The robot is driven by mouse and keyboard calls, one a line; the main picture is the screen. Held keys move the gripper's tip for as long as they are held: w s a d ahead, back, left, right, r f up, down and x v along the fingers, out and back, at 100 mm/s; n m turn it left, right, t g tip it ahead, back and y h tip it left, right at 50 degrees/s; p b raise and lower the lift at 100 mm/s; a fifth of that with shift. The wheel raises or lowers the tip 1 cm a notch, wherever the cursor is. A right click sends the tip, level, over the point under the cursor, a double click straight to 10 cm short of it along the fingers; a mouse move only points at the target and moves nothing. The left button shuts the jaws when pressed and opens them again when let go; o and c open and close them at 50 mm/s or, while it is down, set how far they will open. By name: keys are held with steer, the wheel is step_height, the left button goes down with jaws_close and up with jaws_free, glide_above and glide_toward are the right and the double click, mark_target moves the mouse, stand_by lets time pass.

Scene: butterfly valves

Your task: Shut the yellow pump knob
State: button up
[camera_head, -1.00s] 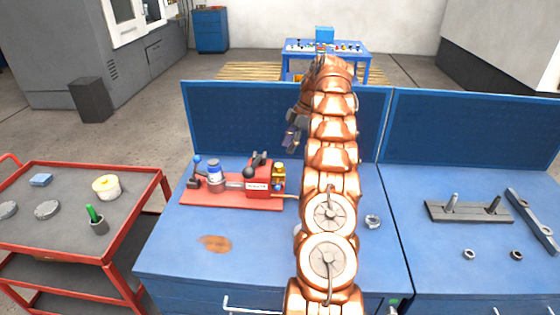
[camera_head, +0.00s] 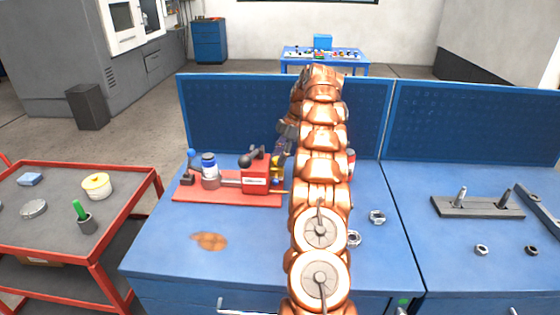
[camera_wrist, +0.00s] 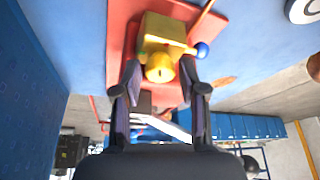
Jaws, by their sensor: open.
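The pump stands on a red base plate (camera_head: 225,198) on the blue bench, with a red body (camera_head: 256,180) and a blue-and-white cylinder (camera_head: 209,167). In the wrist view, a round yellow knob (camera_wrist: 160,68) sticks out of a yellow block (camera_wrist: 160,32). A yellow stem with a blue ball (camera_wrist: 202,50) is to its right. My gripper (camera_wrist: 161,76) is open, with one finger on each side of the knob. I cannot tell whether either finger touches it. In the head view my gripper (camera_head: 282,150) partly hides the yellow part at the pump's right end.
Blue panels (camera_head: 440,125) rise behind the bench. Metal nuts (camera_head: 377,217) lie right of my arm, and a grey fixture (camera_head: 478,205) stands further right. A red cart (camera_head: 100,215) is at the left. The bench front left of my arm is mostly clear.

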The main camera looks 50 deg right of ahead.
jaws_close()
stand_by(0.4)
steer(key=shift+f+b, duration=0.15)
steer(key=shift+b, duration=0.4)
steer(key=shift+m+b, duration=0.3)
steer(key=shift+b, duration=0.25)
steer(key=m+b, duration=0.1)
steer(key=b, duration=0.2)
steer(key=shift+a+t+h, duration=0.1)
steer(key=shift+t+h, duration=0.2)
steer(key=m+b, duration=0.2)
steer(key=shift+s+m+t+h, duration=0.15)
steer(key=shift+m+t+h, duration=0.15)
steer(key=shift+m+t, duration=0.1)
steer(key=shift+r, duration=0.2)
